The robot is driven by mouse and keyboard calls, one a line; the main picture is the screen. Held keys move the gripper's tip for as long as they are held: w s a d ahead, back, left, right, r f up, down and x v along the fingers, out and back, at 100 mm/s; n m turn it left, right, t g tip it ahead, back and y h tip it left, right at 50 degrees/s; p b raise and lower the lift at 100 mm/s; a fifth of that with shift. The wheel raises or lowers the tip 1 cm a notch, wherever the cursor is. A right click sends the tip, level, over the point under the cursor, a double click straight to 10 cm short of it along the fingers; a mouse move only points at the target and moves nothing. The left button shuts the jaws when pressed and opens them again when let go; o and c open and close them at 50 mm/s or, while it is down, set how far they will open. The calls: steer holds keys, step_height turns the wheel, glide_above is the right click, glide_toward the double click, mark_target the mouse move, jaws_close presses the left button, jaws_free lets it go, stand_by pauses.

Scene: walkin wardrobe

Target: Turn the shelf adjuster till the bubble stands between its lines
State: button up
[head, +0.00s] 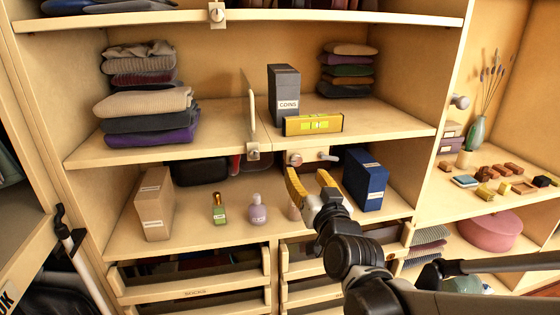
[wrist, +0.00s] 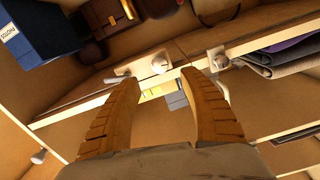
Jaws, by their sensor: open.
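The yellow spirit level (head: 295,127) lies along the front of the middle shelf, before the grey box. Its vial shows as a pale patch, but the bubble's place between the lines is too small to read. The shelf adjuster, a round knob (head: 295,161) with a pale lever (head: 327,157), is under that shelf's front edge. My gripper (head: 307,173) is open and empty, just below and in front of the adjuster. In the wrist view, the knob (wrist: 159,66) shows beyond and between my open fingertips (wrist: 158,78), with the lever (wrist: 118,78) by the left one.
A blue box (head: 366,180) stands right of my gripper. Purple (head: 257,211) and green (head: 218,210) bottles stand left of it on the lower shelf. A small bracket (head: 253,151) hangs from the shelf edge to the left. Folded clothes (head: 147,118) fill the shelf's left.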

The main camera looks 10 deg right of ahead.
steer(key=s, duration=0.3)
steer(key=shift+s, duration=0.2)
steer(key=shift+f, duration=0.1)
steer(key=s+f+n+g, duration=0.1)
steer(key=s+f+g, duration=0.4)
steer(key=s, duration=0.4)
steer(key=s+f+n+g, duration=0.1)
steer(key=s+f+g, duration=0.5)
steer(key=s, duration=0.3)
steer(key=shift+f, duration=0.7)
